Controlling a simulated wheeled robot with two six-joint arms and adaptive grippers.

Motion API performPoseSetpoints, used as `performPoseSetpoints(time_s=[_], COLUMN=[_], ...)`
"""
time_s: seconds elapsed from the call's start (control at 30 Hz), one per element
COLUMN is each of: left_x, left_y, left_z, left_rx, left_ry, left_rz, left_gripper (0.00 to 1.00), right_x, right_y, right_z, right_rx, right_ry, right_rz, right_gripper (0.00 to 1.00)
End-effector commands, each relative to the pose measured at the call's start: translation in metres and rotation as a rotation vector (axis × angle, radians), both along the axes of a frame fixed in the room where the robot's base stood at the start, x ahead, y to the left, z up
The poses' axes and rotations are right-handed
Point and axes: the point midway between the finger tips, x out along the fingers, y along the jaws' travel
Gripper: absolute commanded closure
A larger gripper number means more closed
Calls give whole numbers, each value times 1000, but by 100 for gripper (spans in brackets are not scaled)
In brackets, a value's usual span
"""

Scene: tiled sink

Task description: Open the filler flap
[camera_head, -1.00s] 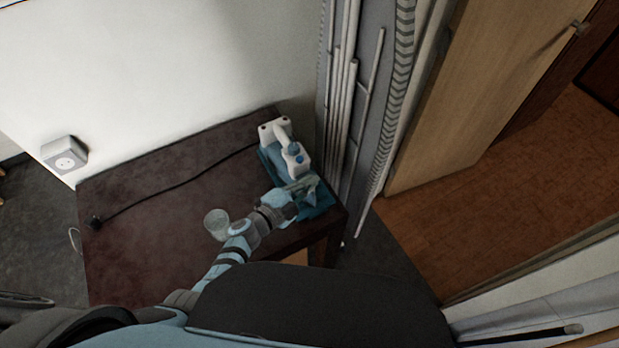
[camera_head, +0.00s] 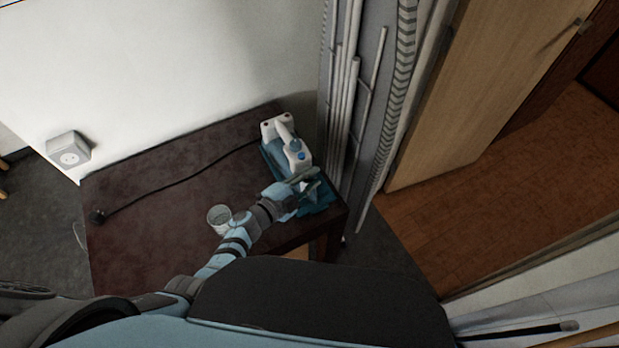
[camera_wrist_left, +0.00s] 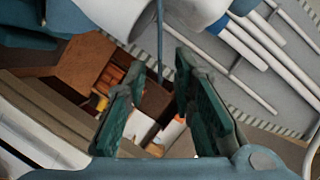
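A white and blue steam iron (camera_head: 283,133) stands on a teal base (camera_head: 318,203) at the right end of the dark table. A round blue part (camera_head: 298,155) shows on its near end. I cannot make out the filler flap clearly. My left gripper (camera_head: 305,184) is at the near end of the iron, over the base. In the left wrist view its two green-padded fingers (camera_wrist_left: 160,78) are apart, with nothing held between them. The iron's white body (camera_wrist_left: 185,15) is just beyond the fingertips, with a thin blue edge (camera_wrist_left: 160,42). My right gripper does not show.
A clear glass (camera_head: 219,219) stands on the dark table (camera_head: 150,235), close beside my left arm. A black cord (camera_head: 190,181) runs from the iron across the table. Grey pipes (camera_head: 345,125) rise right behind the table's right edge. The table's left part is mostly clear.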

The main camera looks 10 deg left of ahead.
Motion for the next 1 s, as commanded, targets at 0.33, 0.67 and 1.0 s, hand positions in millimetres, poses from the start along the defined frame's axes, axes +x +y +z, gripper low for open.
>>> performPoseSetpoints(time_s=[0.33, 0.67, 1.0], left_x=[-40, -94, -94], left_y=[28, 66, 67], left_z=[9, 26, 25], left_rx=[3, 0, 0], left_ry=[1, 1, -5], left_rz=[1, -1, 0], left_gripper=[77, 77, 77], right_x=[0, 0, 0], right_y=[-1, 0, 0], right_z=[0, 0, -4], right_rx=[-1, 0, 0], right_ry=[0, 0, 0], right_rz=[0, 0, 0], right_gripper=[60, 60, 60])
